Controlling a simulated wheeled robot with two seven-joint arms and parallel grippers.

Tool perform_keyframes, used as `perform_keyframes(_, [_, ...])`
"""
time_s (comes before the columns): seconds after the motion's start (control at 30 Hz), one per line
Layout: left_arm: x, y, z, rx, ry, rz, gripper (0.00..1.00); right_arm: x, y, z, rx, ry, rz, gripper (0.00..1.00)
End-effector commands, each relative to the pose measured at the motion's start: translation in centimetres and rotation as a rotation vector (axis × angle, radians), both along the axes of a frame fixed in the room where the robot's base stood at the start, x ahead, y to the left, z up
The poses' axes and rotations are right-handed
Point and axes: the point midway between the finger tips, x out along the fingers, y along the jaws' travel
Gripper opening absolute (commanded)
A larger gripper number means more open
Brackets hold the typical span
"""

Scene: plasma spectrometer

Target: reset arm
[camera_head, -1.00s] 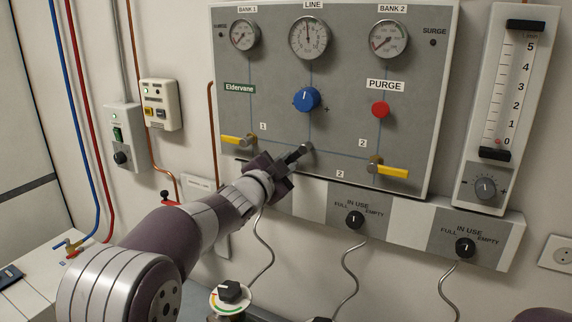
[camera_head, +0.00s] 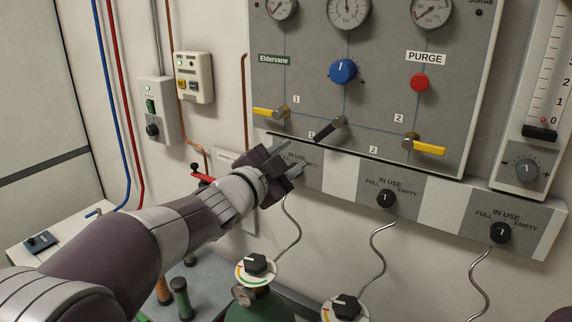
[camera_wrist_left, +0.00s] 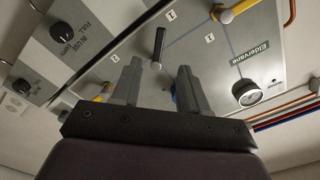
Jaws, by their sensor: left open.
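My left gripper (camera_head: 288,158) is open and empty in front of the lower edge of the grey gas panel (camera_head: 300,95). Its two fingers also show in the left wrist view (camera_wrist_left: 160,85), with nothing between them. A black lever (camera_head: 330,129) at the panel's lower middle is just up and right of the fingers, apart from them in the head view; it also shows in the left wrist view (camera_wrist_left: 158,46). A yellow lever (camera_head: 268,113) is at the panel's lower left and another yellow lever (camera_head: 428,149) at the right. My right gripper is not in view.
A blue knob (camera_head: 343,71) and a red purge button (camera_head: 420,83) are on the panel. Black selector knobs (camera_head: 386,198) sit on the strip below. A green cylinder (camera_head: 260,308) stands below my arm. A switch box (camera_head: 160,110) and a control box (camera_head: 194,78) hang at left.

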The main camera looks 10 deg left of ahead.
Motion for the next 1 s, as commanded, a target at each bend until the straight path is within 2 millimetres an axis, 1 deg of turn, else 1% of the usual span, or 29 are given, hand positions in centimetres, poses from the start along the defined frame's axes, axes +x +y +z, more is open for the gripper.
perform_keyframes(0.1, [-0.7, 0.3, 0.0, 0.001, 0.000, -0.001, 0.44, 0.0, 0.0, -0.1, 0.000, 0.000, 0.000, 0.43])
perform_keyframes(0.37, [-0.7, 0.3, 0.0, 0.000, 0.003, 0.001, 0.44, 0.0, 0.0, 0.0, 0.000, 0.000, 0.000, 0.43])
perform_keyframes(0.43, [-0.4, 1.0, -0.8, -0.005, 0.042, 0.038, 0.44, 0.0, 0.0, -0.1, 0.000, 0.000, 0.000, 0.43])
perform_keyframes(0.47, [-0.3, 1.6, -1.7, -0.018, 0.081, 0.071, 0.44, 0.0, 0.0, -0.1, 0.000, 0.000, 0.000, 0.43])
perform_keyframes(0.53, [-0.8, 3.7, -5.5, -0.068, 0.233, 0.185, 0.44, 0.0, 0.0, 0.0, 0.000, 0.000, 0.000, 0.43])
perform_keyframes(0.57, [-1.4, 4.8, -7.7, -0.097, 0.320, 0.245, 0.44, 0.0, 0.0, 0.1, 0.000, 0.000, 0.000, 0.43])
perform_keyframes(0.6, [-2.7, 6.1, -10.8, -0.139, 0.454, 0.330, 0.44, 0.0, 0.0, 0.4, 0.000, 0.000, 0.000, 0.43])
perform_keyframes(0.67, [-5.7, 7.6, -15.6, -0.199, 0.667, 0.456, 0.44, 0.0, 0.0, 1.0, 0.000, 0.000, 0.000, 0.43])
perform_keyframes(0.7, [-8.2, 8.2, -18.4, -0.234, 0.805, 0.534, 0.44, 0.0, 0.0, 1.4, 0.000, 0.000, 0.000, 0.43])
perform_keyframes(0.77, [-12.4, 8.7, -21.9, -0.279, 1.000, 0.637, 0.44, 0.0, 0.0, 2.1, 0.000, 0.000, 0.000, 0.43])
perform_keyframes(0.8, [-15.2, 8.7, -23.6, -0.304, 1.117, 0.697, 0.44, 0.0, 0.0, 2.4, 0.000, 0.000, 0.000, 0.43])
perform_keyframes(0.9, [-21.3, 8.3, -26.3, -0.348, 1.350, 0.808, 0.44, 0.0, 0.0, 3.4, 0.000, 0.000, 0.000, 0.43])
perform_keyframes(1.0, [-25.1, 7.7, -27.2, -0.374, 1.484, 0.868, 0.44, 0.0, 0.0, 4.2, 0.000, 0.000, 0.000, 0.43])
